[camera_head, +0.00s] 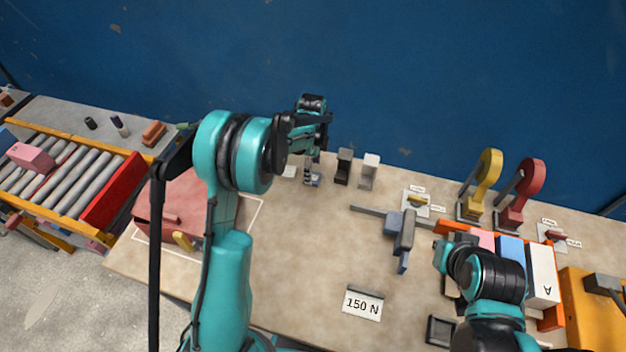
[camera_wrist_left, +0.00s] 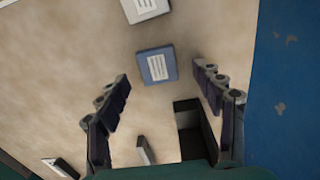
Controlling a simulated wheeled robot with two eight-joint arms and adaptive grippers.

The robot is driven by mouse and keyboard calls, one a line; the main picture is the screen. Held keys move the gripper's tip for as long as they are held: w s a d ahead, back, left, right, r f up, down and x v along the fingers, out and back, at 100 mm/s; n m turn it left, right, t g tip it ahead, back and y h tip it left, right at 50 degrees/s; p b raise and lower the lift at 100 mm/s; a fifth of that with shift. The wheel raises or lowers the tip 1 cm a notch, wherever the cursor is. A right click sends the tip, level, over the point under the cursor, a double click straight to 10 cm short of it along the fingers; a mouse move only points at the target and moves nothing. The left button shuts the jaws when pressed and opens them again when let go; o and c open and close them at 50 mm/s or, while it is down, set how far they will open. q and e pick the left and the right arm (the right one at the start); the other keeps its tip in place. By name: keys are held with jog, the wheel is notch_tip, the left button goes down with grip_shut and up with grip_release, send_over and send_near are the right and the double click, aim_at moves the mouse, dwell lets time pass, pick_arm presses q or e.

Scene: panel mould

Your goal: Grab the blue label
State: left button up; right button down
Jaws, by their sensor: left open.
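The blue label (camera_wrist_left: 157,65), a small blue square with a white printed patch, lies flat on the table in the left wrist view. In the head view only a small bluish part of it (camera_head: 316,183) shows under my left gripper (camera_head: 312,172). My left gripper points down above it, open and empty. In the left wrist view the label lies between the spread fingertips (camera_wrist_left: 161,76), towards their far end, and seems apart from both. My right gripper (camera_head: 448,252) is by the orange rack at the right; its fingers are not clear.
A white label (camera_wrist_left: 146,9) lies beside the blue one. A black block (camera_head: 343,166) and a grey-white block (camera_head: 369,171) stand close to the right of my left gripper. A blue wall (camera_head: 400,70) rises behind the table. A "150 N" sign (camera_head: 363,303) stands at the front.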

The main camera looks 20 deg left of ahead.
pick_arm(q)
notch_tip(320, 180, down, 3)
jog(key=shift+s+f+b, duration=0.1)
jog(key=shift+b, duration=0.3)
jog(key=c, duration=1.1)
jog(key=shift+c, duration=0.2)
